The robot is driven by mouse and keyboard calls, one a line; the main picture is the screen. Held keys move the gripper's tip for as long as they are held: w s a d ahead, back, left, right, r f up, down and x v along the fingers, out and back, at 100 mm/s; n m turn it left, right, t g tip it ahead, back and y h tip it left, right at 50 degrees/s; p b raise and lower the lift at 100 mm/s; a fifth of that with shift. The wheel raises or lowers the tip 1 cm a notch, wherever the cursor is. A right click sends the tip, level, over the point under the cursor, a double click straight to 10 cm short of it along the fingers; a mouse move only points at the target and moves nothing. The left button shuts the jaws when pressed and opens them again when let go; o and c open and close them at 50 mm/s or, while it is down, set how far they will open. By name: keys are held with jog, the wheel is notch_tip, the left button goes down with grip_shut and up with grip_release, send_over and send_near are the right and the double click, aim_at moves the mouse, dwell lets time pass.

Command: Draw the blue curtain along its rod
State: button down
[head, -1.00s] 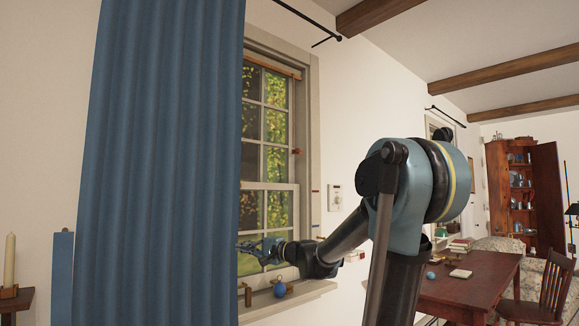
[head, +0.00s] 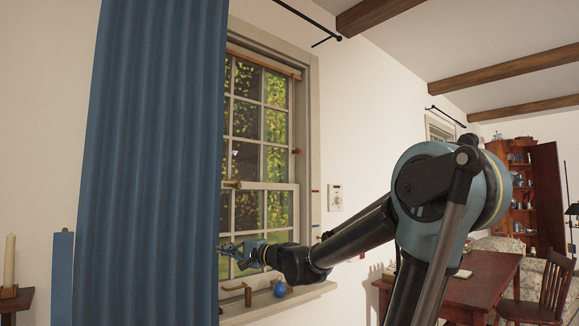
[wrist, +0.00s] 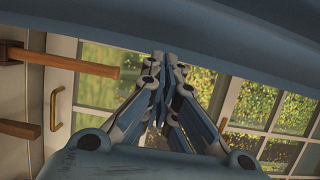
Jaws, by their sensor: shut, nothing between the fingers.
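The blue curtain (head: 150,160) hangs in folds at the left of the head view and covers the left part of the window. Its black rod (head: 305,18) shows bare to the right of the cloth. My gripper (head: 224,248) is at the curtain's right edge, low in front of the panes. In the wrist view, my gripper (wrist: 163,58) has its fingertips together with no cloth between them. The curtain (wrist: 235,45) spans the top of that view, and the tips meet or overlap its edge. I cannot tell whether they press on it.
The window (head: 262,150) has wooden pegs and a sill (head: 300,295) holding a blue round object (head: 280,290) and a brass-coloured fitting. A candle (head: 9,262) stands on a small table at far left. A wooden table (head: 480,290) and chair (head: 545,290) stand right.

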jog(key=s+a, duration=0.2)
jog(key=a, duration=0.1)
jog(key=s+a, duration=0.2)
jog(key=a, duration=0.1)
jog(key=s+a, duration=0.2)
jog(key=shift+s+a, duration=0.2)
jog(key=shift+a, duration=0.2)
send_near(197, 253)
jog(key=shift+d, duration=0.15)
dwell(0.5)
dwell(0.3)
jog(key=s+d+f+n+g+h, duration=0.2)
jog(key=s+d+f+n+h, duration=0.3)
jog(key=f, duration=0.6)
jog(key=s+d+f+n+g+h, duration=0.2)
jog(key=d+f+g, duration=0.1)
jog(key=d+f, duration=0.55)
jog(key=s+d+f+g+h, duration=0.1)
jog(key=s+d+f+h, duration=0.3)
jog(key=d+f, duration=0.3)
jog(key=s+d+f+g+h, duration=0.1)
jog(key=s+d+f+h, duration=0.3)
jog(key=d+f, duration=0.3)
jog(key=s+d, duration=0.1)
jog(key=d, duration=0.1)
jog(key=shift+d+g, duration=0.35)
jog(key=shift+g, duration=0.05)
